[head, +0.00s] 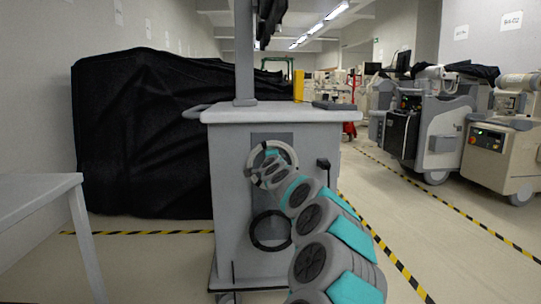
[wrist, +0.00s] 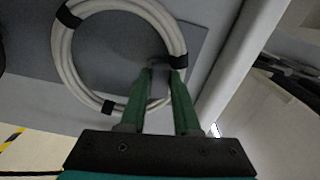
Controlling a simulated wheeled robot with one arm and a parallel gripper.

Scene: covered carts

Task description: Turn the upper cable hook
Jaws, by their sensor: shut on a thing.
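The grey cart (head: 225,190) stands in the middle of the head view. A coil of pale cable (head: 292,155) hangs on the upper part of its side, in front of a darker panel (wrist: 205,42). In the wrist view the pale coil (wrist: 62,60) has black ties. The upper cable hook (wrist: 158,84) is a small grey piece at the coil's right side, mostly hidden between the green fingers. My gripper (wrist: 159,78) is shut on it. In the head view my gripper (head: 268,168) is at the upper coil, partly hidden by my arm.
A black cable coil (head: 254,232) hangs lower on the cart. A black handle (head: 323,164) sticks out at the cart's right. A white table (head: 40,188) stands at the left, a black-covered cart (head: 140,140) behind.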

